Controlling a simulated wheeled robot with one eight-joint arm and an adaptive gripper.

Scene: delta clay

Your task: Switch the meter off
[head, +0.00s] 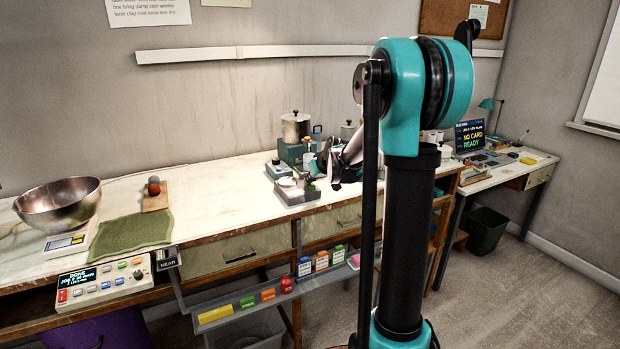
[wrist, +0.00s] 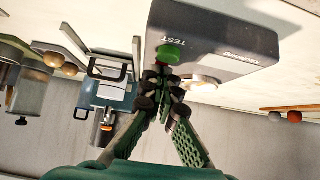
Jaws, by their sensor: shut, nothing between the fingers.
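A grey meter (wrist: 225,40) with a green TEST button (wrist: 169,54) and a pale round part (wrist: 200,83) fills the top of the wrist view. A grey unit on the bench, likely the same meter (head: 297,195), stands left of my gripper in the head view. My gripper (wrist: 166,88) is shut and empty, its fingertips close below the green button in the wrist picture. I cannot tell whether they touch it. In the head view my gripper (head: 335,178) is small and partly hidden behind my arm. No lit display shows on the meter's visible faces.
A teal unit with a metal pot (head: 296,126) stands behind the meter. A metal bowl (head: 60,203), a green cloth (head: 132,234) and a button panel (head: 104,280) are at the left. A screen (head: 470,136) reads NO CARD READY. Bare bench (head: 225,195) lies left of the meter.

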